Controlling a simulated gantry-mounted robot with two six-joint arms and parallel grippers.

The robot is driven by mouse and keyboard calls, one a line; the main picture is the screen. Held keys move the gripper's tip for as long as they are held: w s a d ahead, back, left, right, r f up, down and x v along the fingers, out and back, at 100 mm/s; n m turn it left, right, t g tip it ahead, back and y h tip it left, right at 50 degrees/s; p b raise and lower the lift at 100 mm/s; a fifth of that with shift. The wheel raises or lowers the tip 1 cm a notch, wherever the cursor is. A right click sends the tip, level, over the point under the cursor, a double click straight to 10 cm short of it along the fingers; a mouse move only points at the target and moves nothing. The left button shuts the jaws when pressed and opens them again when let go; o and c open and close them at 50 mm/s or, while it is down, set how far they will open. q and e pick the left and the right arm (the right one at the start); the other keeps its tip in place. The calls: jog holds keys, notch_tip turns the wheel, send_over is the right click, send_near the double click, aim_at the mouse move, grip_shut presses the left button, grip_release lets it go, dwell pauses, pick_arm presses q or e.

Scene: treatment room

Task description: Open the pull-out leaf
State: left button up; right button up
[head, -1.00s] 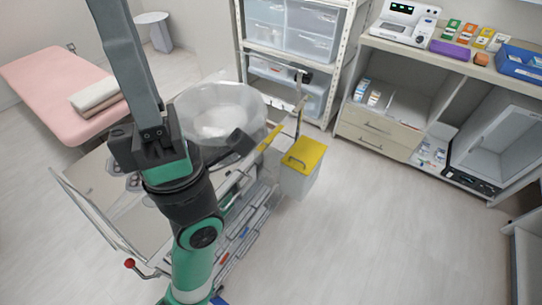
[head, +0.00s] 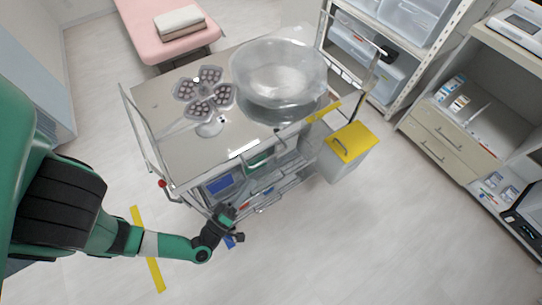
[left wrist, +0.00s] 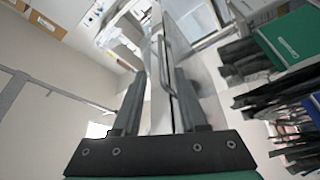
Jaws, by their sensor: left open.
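My left gripper (head: 232,222) is low at this near side, beside the lower drawers. In the left wrist view my left gripper (left wrist: 160,88) is open. A pale panel (left wrist: 197,62) with a slim bar handle (left wrist: 167,62) lies ahead, lined up with the gap between the fingers. I cannot tell whether the fingers touch the handle, or whether this panel is the pull-out leaf. My right gripper is not in view.
A red knob (head: 162,184) juts from the left corner.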

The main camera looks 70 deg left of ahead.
aim_at(269, 158)
pick_arm(q)
jog(key=b+x, duration=0.2)
jog(key=x, duration=0.9)
grip_shut()
dwell(1.2)
